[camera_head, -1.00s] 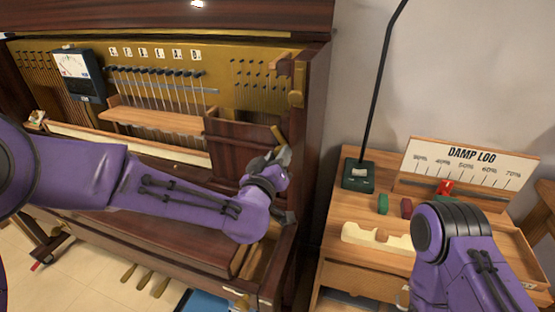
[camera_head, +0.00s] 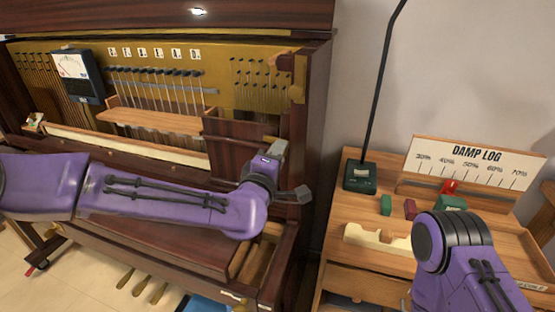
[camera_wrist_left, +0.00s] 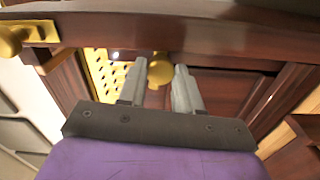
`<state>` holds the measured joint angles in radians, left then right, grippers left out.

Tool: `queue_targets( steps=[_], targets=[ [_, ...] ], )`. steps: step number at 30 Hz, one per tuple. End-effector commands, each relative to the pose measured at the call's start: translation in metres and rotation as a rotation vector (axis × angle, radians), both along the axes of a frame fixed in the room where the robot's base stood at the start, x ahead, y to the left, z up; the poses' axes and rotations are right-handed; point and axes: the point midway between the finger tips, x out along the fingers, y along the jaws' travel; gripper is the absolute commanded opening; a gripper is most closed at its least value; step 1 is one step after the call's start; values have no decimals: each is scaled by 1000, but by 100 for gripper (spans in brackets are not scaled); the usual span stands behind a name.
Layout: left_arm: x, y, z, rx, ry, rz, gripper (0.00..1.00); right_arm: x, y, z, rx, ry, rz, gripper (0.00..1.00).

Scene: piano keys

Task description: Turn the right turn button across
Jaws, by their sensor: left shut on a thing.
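A brass turn button (camera_wrist_left: 160,64) shows between the two grey fingers of my left gripper (camera_wrist_left: 161,68) in the left wrist view. The fingers are shut on it, in front of a dark red wooden panel and under a wooden rail. In the head view my left gripper (camera_head: 277,150) is at the right end of the open piano, against the small panel (camera_head: 236,143). The gripper and wrist hide most of the button there, so its exact angle is unclear. My right arm (camera_head: 455,262) reaches in at the lower right; its gripper is out of sight.
Another brass knob (camera_wrist_left: 10,40) sits at the left in the wrist view. The piano's right side post (camera_head: 312,130) stands close to the left wrist. A side table (camera_head: 360,270) with a damp log board (camera_head: 470,162), a lamp base (camera_head: 360,175) and small coloured blocks is at right.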

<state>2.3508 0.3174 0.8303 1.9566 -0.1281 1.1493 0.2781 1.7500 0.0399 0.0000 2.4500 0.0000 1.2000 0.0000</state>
Motion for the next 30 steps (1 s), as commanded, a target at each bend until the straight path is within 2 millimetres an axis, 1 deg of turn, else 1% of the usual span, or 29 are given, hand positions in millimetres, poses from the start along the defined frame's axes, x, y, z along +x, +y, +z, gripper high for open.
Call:
queue_targets(
  steps=[1,9,26,27,28,29,30],
  targets=[
    [0,0,-3,-24,11,-1,3,0,0,-3,0,0,0,47],
    [0,0,-2,-112,40,-1,3,0,0,-6,0,0,0,47],
    [0,0,-1,-135,47,-2,3,0,0,-7,0,0,0,47],
    [0,0,-1,-135,47,-2,47,0,0,-7,0,0,0,47],
    [0,0,-1,-134,47,-1,56,0,0,-7,0,0,0,47],
    [0,0,-1,-134,47,-1,59,0,0,-7,0,0,0,47],
    [0,0,-1,-134,47,-1,59,0,0,-7,0,0,0,47]
  ],
)
